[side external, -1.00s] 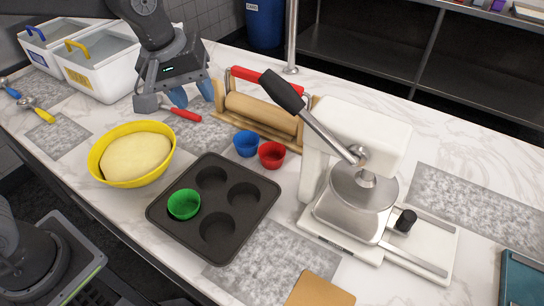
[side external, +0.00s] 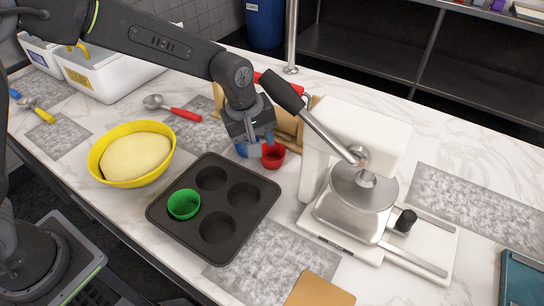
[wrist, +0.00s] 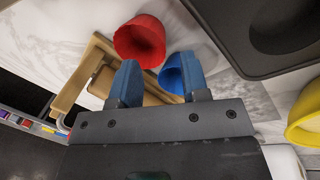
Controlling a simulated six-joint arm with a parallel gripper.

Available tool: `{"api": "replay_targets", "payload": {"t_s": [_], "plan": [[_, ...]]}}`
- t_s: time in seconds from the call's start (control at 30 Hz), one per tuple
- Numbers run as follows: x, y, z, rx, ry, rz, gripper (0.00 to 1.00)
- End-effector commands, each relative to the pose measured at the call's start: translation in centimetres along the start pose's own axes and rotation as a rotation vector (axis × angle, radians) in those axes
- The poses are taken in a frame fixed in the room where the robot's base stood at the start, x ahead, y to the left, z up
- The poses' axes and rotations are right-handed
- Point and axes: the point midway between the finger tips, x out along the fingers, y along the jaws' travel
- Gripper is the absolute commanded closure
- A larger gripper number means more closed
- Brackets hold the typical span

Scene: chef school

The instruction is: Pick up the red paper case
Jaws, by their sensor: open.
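The red paper case (side external: 273,156) stands on the counter behind the muffin tin. In the wrist view the red case (wrist: 141,40) lies just beyond my fingertips, nearer the left finger. My gripper (side external: 256,150) is open and low over the two cases, with its fingers pointing down. In the wrist view my gripper (wrist: 160,75) has two blue fingers spread apart with nothing held between them. The blue paper case (wrist: 174,74) is beside the red one, close to the right finger. In the side view it is mostly hidden by my gripper.
The dark muffin tin (side external: 221,254) holds a green case (side external: 184,204) in one cup. A rolling pin on a wooden stand (side external: 285,130) is behind the cases. A white press (side external: 350,190) stands close on the right. A yellow bowl of dough (side external: 133,153) is at left.

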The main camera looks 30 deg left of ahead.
Motion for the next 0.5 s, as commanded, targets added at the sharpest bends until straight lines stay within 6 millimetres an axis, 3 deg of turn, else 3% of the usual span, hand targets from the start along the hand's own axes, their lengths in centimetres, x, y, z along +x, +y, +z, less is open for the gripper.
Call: {"api": "replay_targets", "payload": {"t_s": [0.33, 0.5], "plan": [[4.2, 0.1, 0.1, 0.001, -0.001, -0.004, 0.58], [5.3, 0.1, 0.1, 0.001, -0.001, -0.001, 0.58]]}}
